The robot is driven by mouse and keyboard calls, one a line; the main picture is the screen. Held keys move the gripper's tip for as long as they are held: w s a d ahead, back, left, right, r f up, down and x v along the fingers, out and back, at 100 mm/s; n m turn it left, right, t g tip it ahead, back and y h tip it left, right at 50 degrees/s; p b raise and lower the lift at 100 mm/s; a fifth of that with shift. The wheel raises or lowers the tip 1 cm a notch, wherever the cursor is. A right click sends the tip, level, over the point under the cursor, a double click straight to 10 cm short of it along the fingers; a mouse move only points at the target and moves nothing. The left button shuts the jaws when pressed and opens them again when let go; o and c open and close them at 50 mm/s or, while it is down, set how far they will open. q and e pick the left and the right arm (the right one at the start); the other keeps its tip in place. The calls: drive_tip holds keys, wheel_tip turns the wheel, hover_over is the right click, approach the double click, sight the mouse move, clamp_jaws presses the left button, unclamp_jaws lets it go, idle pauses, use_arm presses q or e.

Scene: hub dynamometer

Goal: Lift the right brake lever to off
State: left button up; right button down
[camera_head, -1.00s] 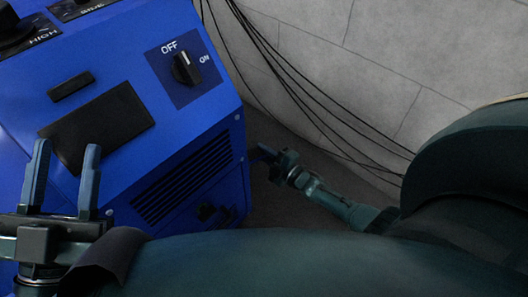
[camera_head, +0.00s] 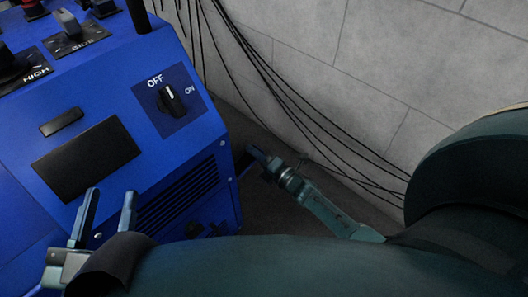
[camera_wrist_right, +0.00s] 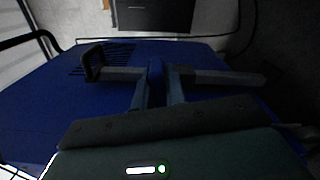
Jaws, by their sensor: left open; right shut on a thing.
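My right gripper (camera_head: 254,156) reaches the right side of the blue machine (camera_head: 185,165), low near its edge. In the head view the lever is mostly hidden by the gripper and the machine's edge. My left gripper (camera_head: 106,210) is open and empty, in front of the machine's sloping panel.
The panel carries an OFF/ON knob (camera_head: 171,101), a dark rectangular plate (camera_head: 87,159) and other controls at the top left. Black cables (camera_head: 290,97) hang along the grey wall (camera_head: 395,65) right of the machine. A vent (camera_head: 178,198) is on its lower front.

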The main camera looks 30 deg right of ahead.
drive_tip(key=shift+a+r+n, duration=0.1)
drive_tip(key=shift+r+n, duration=0.4)
drive_tip(key=shift+r, duration=0.15)
use_arm(q)
drive_tip(key=shift+d+r, duration=0.1)
drive_tip(key=shift+d, duration=0.05)
use_arm(e)
drive_tip(key=shift+a+r+n, duration=0.15)
drive_tip(key=shift+r+n, duration=0.15)
drive_tip(key=shift+n, duration=0.2)
drive_tip(key=c, duration=1.5)
unclamp_jaws()
drive_tip(key=shift+p, duration=0.3)
drive_tip(key=shift+o, duration=0.3)
drive_tip(key=shift+s, duration=0.1)
drive_tip(key=shift+s, duration=0.3)
use_arm(q)
drive_tip(key=y+p, duration=0.1)
drive_tip(key=p, duration=0.2)
drive_tip(key=shift+a+m, duration=0.35)
drive_tip(key=shift+m, duration=0.05)
use_arm(e)
drive_tip(key=v, duration=1.2)
drive_tip(key=shift+s, duration=0.2)
